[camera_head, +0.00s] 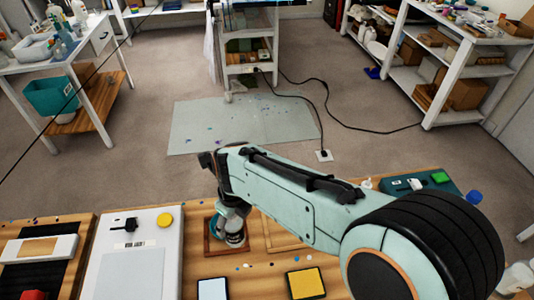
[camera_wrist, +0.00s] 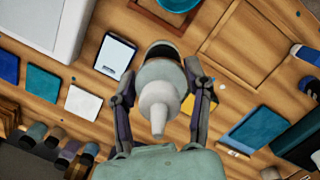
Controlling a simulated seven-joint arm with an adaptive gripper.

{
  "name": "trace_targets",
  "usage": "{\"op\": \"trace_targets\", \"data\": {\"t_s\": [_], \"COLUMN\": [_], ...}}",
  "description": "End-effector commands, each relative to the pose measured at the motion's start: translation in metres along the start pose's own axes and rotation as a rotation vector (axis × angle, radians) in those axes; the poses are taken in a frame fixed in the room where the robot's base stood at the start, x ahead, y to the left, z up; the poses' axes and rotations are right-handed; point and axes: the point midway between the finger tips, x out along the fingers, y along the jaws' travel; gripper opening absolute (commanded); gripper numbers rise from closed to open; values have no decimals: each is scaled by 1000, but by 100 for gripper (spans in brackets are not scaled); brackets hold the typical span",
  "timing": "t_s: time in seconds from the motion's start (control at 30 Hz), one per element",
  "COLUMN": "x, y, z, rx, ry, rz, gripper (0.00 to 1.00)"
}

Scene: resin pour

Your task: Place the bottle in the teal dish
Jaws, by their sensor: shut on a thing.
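A pale grey-white bottle with a tapered nozzle (camera_wrist: 157,95) is held between the two dark fingers of my gripper (camera_wrist: 160,80) in the wrist view. Its nozzle points towards the camera, and its far end looks dark. In the head view the bottle (camera_head: 235,240) hangs below my wrist, over or close by a wooden frame; its height above the bench is hard to tell. The teal dish (camera_wrist: 178,4) is cut off at the top edge of the wrist view, inside a wooden frame and apart from the bottle there. In the head view my wrist and the bottle largely cover it.
Wooden frames (camera_head: 208,250) lie on the bench around the bottle. A white device with a yellow knob (camera_head: 165,221) stands to the left. A yellow pad (camera_head: 306,283) and a pale blue pad (camera_head: 212,289) lie in front. A dark green tray (camera_head: 405,186) sits at the right.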

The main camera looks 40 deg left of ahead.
Motion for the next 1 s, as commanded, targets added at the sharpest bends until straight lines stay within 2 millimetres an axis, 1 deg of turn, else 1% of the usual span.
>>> {"op": "trace_targets", "data": {"t_s": [0.03, 0.17, 0.2, 0.3, 0.4, 0.63, 0.8, 0.87, 1.0], "x": [10, 32, 43, 65, 79, 95, 120, 123, 123], "y": [-6, -23, -27, -35, -40, -47, -46, -46, -47], "z": [13, 42, 46, 57, 64, 72, 68, 67, 67], "rx": [-2, -2, 0, -1, -1, -1, -1, -2, -2], "ry": [0, 2, 4, 2, 1, 1, 3, 1, -1], "rz": [4, 2, 3, 2, 1, 0, 0, 0, -1], "gripper": [9, 9, 9, 9, 9, 9, 9, 9, 9]}}
